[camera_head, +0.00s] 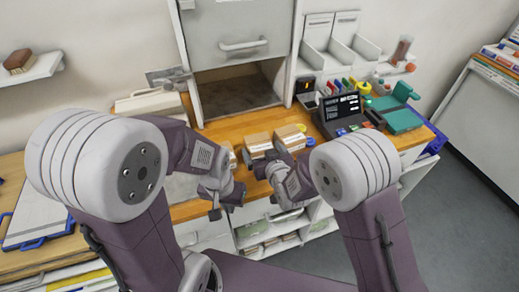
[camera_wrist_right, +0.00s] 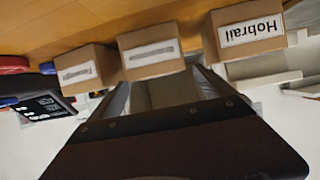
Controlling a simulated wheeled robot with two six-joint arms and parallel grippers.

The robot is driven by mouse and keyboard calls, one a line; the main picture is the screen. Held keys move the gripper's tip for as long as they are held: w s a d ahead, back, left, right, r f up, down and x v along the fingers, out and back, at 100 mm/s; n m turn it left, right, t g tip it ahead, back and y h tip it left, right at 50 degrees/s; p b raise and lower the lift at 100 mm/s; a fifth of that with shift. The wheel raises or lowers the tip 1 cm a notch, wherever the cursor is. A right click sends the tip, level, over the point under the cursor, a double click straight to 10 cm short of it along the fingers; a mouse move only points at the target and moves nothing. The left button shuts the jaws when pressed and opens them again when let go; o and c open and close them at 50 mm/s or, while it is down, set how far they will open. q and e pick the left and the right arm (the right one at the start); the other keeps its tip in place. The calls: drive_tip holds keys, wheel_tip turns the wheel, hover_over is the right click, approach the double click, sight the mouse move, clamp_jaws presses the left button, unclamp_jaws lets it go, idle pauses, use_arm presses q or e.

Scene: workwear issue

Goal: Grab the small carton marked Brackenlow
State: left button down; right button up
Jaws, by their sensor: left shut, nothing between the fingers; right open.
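Three small brown cartons stand in a row on the wooden counter. In the right wrist view, which is upside down, the right-hand carton (camera_wrist_right: 262,47) reads "Hobrail". The labels of the middle carton (camera_wrist_right: 151,72) and the left-hand carton (camera_wrist_right: 84,83) are too blurred to read, so I cannot tell which is Brackenlow. In the head view the middle carton (camera_head: 258,141) and another carton (camera_head: 290,135) show; the third is partly hidden by my left arm. My right gripper (camera_head: 268,164) is open, its fingers toward the middle carton. My left gripper (camera_head: 226,207) is shut and empty, lower down.
A dark screen device (camera_head: 342,107) and a teal device (camera_head: 399,118) stand right of the cartons. An open grey cabinet (camera_head: 237,88) is behind them. Shelves with items (camera_head: 270,240) lie below the counter's front edge. A brown brush (camera_head: 18,60) sits on a wall shelf.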

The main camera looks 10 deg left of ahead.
drive_tip(key=x, duration=0.3)
drive_tip(key=shift+w+a+f, duration=0.1)
drive_tip(key=shift+w+f, duration=0.1)
drive_tip(key=shift+w, duration=0.15)
drive_tip(key=p+x, duration=0.1)
drive_tip(key=x, duration=0.3)
drive_tip(key=shift+w+a, duration=0.15)
drive_tip(key=shift+w, duration=0.3)
drive_tip(key=shift+w+a, duration=0.1)
drive_tip(key=shift+w, duration=0.05)
drive_tip(key=shift+c, duration=0.3)
drive_tip(key=c, duration=1.3)
wheel_tip(320, 180, up, 16)
drive_tip(key=shift+p, duration=0.3)
wheel_tip(320, 180, up, 12)
drive_tip(key=p, duration=0.6)
hover_over(260, 146)
drive_tip(key=w+a, duration=0.2)
drive_tip(key=w, duration=0.2)
drive_tip(key=shift+a+r, duration=0.1)
drive_tip(key=shift+a, duration=0.05)
